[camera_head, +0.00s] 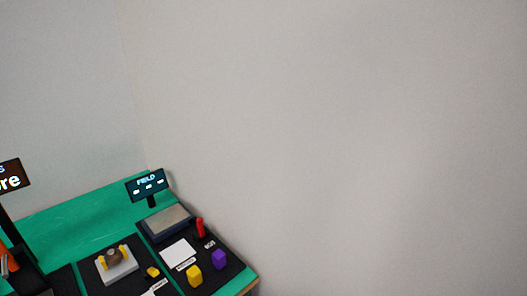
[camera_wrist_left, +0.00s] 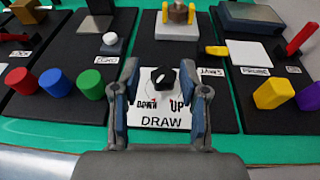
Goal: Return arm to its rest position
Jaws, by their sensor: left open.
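My left gripper (camera_wrist_left: 166,92) shows in the left wrist view with its two fingers apart and nothing held between them. The fingers frame a white DRAW plate (camera_wrist_left: 158,119) with a black knob (camera_wrist_left: 163,80), marked DOWN and UP. Whether the fingertips touch the plate cannot be told. In the head view I cannot make out my left gripper. My right gripper is in neither view.
Red (camera_wrist_left: 20,81), blue (camera_wrist_left: 54,82) and green (camera_wrist_left: 91,84) pieces stand left of the gripper. A yellow block (camera_wrist_left: 273,93) and a purple block (camera_head: 219,259) stand on the right-hand panel. A FIELD sign (camera_head: 146,185) rises behind. A bare wall (camera_head: 350,130) fills the head view's right.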

